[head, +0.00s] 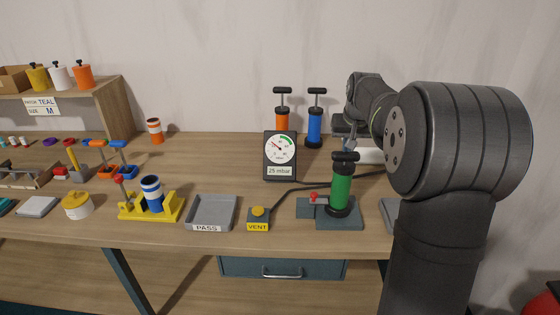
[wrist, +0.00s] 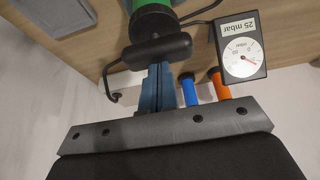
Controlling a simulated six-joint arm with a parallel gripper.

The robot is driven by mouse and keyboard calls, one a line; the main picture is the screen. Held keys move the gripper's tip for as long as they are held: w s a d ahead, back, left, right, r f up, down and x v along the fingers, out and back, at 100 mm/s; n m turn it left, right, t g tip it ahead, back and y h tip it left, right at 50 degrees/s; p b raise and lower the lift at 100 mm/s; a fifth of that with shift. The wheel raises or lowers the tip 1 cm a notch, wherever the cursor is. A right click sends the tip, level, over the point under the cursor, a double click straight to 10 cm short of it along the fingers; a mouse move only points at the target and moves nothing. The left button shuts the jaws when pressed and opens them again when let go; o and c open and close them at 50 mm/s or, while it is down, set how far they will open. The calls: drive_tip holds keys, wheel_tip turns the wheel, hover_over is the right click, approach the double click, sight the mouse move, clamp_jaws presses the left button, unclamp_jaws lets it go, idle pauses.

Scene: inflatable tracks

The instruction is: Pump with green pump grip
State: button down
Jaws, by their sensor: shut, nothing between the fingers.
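The green pump (head: 341,190) stands upright on a grey-teal base plate. Its black T-shaped grip (head: 345,156) is at the top, with little rod showing. In the wrist view the black grip (wrist: 160,50) lies across the picture beside the green barrel (wrist: 150,5). My gripper (wrist: 160,68) is shut and empty, its blue-grey fingertips right at the grip's edge. I cannot tell whether they touch it. In the head view my gripper is behind the pump's top and mostly hidden. The gauge (head: 280,156) reads 25 mbar.
Orange (head: 282,121) and blue (head: 314,128) pumps stand at the back. A yellow VENT button (head: 258,218) and a grey PASS tray (head: 211,212) lie left of the green pump. A dark hose runs behind it. A red lever (head: 314,196) sits on its base.

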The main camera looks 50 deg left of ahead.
wheel_tip(320, 180, up, 7)
idle(0.7)
idle(0.3)
